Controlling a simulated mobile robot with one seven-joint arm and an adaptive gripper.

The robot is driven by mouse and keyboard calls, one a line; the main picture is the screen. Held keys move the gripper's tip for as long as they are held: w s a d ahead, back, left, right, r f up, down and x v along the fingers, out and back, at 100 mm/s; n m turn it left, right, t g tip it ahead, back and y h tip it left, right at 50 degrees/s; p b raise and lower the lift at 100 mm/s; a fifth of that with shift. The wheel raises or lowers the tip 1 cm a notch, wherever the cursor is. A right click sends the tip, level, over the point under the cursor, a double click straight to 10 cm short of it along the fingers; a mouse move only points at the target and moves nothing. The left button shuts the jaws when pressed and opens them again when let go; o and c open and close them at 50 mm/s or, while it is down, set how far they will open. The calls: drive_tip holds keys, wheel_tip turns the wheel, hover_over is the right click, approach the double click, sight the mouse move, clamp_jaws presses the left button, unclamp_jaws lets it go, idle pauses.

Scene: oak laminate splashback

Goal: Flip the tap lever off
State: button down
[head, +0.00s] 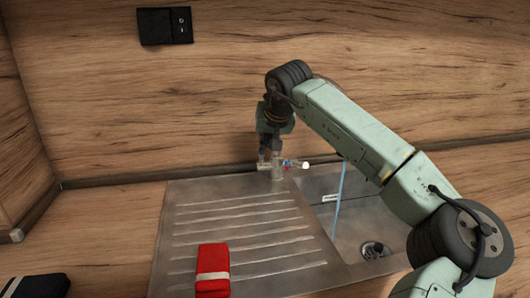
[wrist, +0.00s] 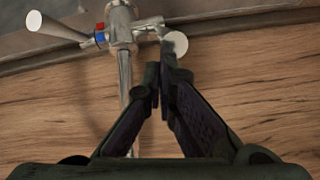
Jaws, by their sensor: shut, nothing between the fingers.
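The chrome tap (head: 278,168) stands at the back edge of the sink. A lever with a pale round tip (head: 305,166) sticks out to its right, beside red and blue marks. In the wrist view the tap body (wrist: 122,25) is at the upper left, with the lever (wrist: 60,28) pointing left. A short chrome arm with a pale round end (wrist: 175,43) is on its other side. My gripper (wrist: 160,75) is shut and empty, its tips just below that round end; contact is unclear. In the head view my gripper (head: 267,156) is close to the tap's left side.
The ribbed steel drainer (head: 230,215) bears a red block with a pale band (head: 212,268). The basin (head: 350,225) is to the right, partly behind my arm. A black socket plate (head: 165,26) is on the wooden wall. A dark object (head: 38,286) lies at the lower left.

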drive_tip(key=s+f+t+b, duration=0.1)
drive_tip(key=b, duration=0.2)
drive_tip(key=s+f+t+b, duration=0.1)
drive_tip(key=b, duration=0.1)
drive_tip(key=s+b, duration=0.1)
drive_tip(key=b, duration=0.2)
drive_tip(key=shift+s+d+f+t+y+b, duration=0.2)
drive_tip(key=shift+d+f+t+y+b, duration=0.1)
drive_tip(key=shift+f+t, duration=0.1)
drive_tip(key=shift+r, duration=0.1)
drive_tip(key=v, duration=1.2)
drive_tip(key=shift+s, duration=0.1)
